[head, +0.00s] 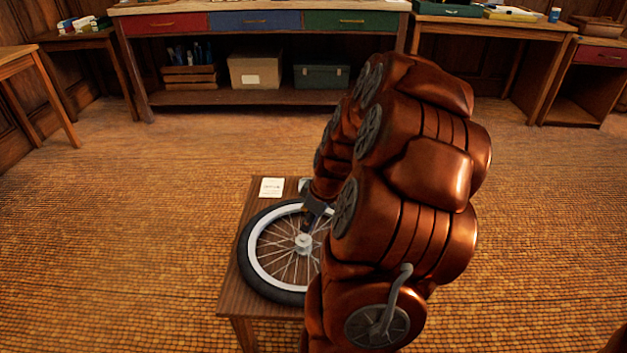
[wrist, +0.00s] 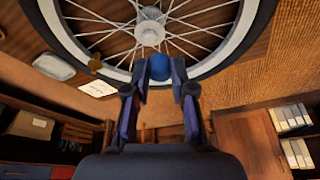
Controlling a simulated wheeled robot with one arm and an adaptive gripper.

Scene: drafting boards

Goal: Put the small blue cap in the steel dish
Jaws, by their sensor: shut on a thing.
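The small blue cap (wrist: 160,67) is between the fingertips of my gripper (wrist: 160,78) in the wrist view, and the gripper is shut on it. In the head view my gripper (head: 316,207) is partly hidden by my arm, over the rim of the wheel (head: 257,276). The cap cannot be made out there. The steel dish (wrist: 53,66) lies beside the wheel in the wrist view, left of my gripper, and looks empty. In the head view only a bit of the dish (head: 304,184) shows at the back of the small table, beside my arm.
The spoked wheel lies flat on the small wooden table (head: 232,291) and fills much of it. A white card (head: 271,187) lies behind the wheel. A small brass piece (wrist: 96,63) lies between dish and wheel. A long workbench (head: 260,97) stands farther back, with open floor between.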

